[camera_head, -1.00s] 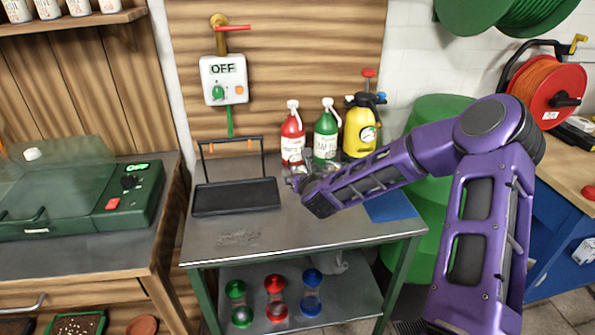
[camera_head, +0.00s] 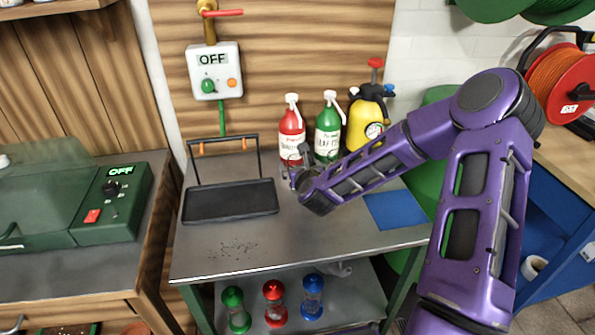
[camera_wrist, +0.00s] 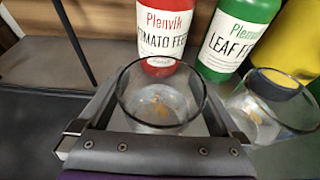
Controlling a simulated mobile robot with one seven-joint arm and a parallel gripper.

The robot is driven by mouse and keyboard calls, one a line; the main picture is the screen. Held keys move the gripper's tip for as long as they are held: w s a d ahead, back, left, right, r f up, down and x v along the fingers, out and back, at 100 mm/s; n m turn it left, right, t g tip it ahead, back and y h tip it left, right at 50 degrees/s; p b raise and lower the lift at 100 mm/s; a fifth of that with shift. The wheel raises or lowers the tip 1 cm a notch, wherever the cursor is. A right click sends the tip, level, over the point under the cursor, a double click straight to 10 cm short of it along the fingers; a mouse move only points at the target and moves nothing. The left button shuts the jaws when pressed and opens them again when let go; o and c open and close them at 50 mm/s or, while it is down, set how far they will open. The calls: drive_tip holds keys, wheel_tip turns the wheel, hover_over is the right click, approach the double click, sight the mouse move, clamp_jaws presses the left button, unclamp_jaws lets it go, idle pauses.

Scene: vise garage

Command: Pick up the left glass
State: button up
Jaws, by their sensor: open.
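The left glass (camera_wrist: 162,122) is a clear open tumbler with brownish specks inside, upright in the wrist view. My gripper (camera_wrist: 165,88) is open, with one finger on each side of this glass; I cannot tell whether either finger touches it. A second clear glass (camera_wrist: 272,122) stands to the right, just outside the right finger. In the head view my gripper (camera_head: 298,174) points away from me over the metal bench, and my own arm largely hides the glasses.
A red bottle (camera_head: 291,135) and a green bottle (camera_head: 328,138) stand just behind the glasses, with a yellow sprayer (camera_head: 366,125) to their right. A black tray (camera_head: 230,202) lies left of the gripper. A blue mat (camera_head: 395,210) lies to the right.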

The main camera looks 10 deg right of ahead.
drive_tip(key=shift+w, duration=0.2)
clamp_jaws()
idle(0.6)
drive_tip(key=shift+s+r, duration=0.1)
drive_tip(key=shift+r, duration=0.3)
